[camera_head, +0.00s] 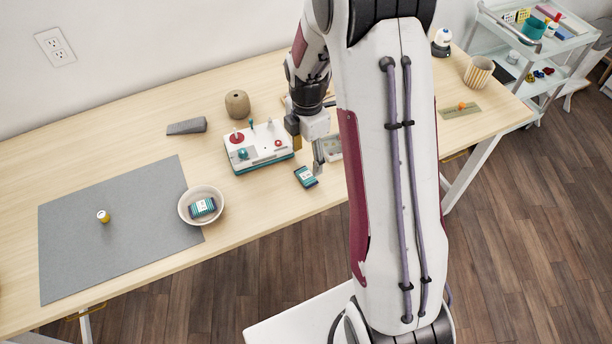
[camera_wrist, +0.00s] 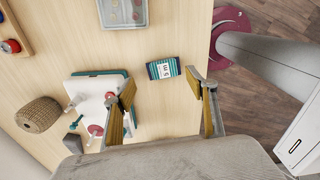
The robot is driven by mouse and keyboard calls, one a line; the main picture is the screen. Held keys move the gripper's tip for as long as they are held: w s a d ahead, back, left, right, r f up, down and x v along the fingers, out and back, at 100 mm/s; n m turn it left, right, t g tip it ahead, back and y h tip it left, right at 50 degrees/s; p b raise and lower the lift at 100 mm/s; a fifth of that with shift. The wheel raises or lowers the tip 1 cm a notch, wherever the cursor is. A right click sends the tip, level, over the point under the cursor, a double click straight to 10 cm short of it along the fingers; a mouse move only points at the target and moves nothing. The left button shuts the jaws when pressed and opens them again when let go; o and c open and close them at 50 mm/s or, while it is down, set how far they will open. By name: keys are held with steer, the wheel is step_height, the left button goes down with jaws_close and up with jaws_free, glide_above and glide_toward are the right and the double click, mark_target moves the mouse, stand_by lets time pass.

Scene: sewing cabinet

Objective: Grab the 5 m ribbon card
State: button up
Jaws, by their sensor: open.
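A teal and dark-blue ribbon card (camera_head: 306,177) lies flat on the table beside the white machine. In the wrist view the ribbon card (camera_wrist: 163,68) has a white label that appears to read "5 m". A similar teal card (camera_head: 203,207) lies in a round bowl (camera_head: 186,216); its label is too small to read. My gripper (camera_head: 307,152) is open and empty, above the table near the loose card. In the wrist view my gripper (camera_wrist: 161,90) has its fingers apart, with the card lying beyond the gap between their tips.
The white machine (camera_head: 260,160) with knobs stands left of my gripper. A small tray (camera_wrist: 123,14) lies beyond the card. A woven pot (camera_head: 237,104), a grey wedge (camera_head: 187,126) and a grey mat (camera_head: 130,250) with a small yellow-sided spool (camera_head: 103,216) are farther left. The table's front edge is close to the card.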

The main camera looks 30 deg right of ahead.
mark_target(307, 175)
steer(key=shift+f, duration=0.5)
steer(key=shift+s+a+f, duration=0.1)
steer(key=shift+s+f, duration=0.1)
steer(key=shift+f, duration=0.65)
steer(key=shift+s+a+f, duration=0.1)
steer(key=shift+s+f, duration=0.05)
steer(key=shift+f, duration=1.6)
steer(key=c, duration=0.7)
